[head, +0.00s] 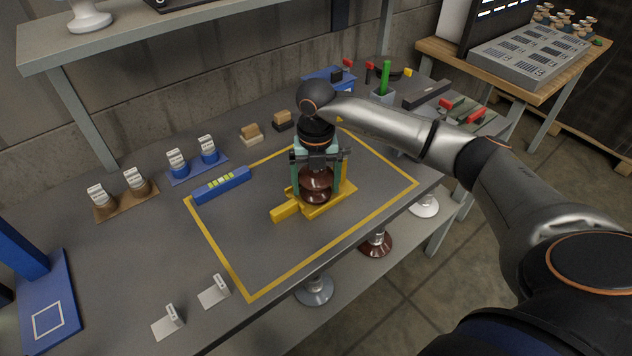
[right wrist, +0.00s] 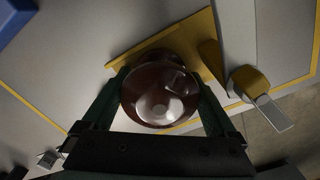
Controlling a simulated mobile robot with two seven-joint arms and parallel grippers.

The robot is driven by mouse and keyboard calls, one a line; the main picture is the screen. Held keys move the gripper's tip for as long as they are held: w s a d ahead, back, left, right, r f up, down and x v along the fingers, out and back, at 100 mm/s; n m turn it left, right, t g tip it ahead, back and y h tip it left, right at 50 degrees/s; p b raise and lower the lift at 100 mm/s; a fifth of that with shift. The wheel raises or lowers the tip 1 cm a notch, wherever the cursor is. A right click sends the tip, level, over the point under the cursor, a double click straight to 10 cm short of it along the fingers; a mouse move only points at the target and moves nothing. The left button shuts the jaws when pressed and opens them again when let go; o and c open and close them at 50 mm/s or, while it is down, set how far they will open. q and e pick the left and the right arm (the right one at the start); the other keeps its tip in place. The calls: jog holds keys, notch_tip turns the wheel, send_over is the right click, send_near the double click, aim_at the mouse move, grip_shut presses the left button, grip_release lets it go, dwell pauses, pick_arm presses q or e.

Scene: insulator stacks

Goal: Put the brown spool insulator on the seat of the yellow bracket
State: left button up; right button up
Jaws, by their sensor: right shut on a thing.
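The brown spool insulator (head: 316,187) is glossy and upright, with stacked round discs. My right gripper (head: 318,168) points down from above and is shut on it, with a green finger on each side. The yellow bracket (head: 286,211) lies on the table, and the insulator stands over its seat. The seat is hidden under the insulator, so I cannot tell if they touch. In the right wrist view the insulator (right wrist: 158,98) sits between the fingers, and the yellow bracket (right wrist: 133,52) shows behind it. My left gripper is out of view.
A yellow outline on the grey table (head: 235,245) surrounds the bracket. A blue level (head: 222,185) lies to its left. Labelled blue holders (head: 190,165) and brown holders (head: 120,195) stand farther left. Other insulators (head: 376,242) are below the front edge. The outlined area's front left is clear.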

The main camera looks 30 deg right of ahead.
jog(key=shift+f, duration=0.15)
jog(key=o, duration=1.5)
notch_tip(320, 180, up, 12)
jog(key=shift+r, duration=0.25)
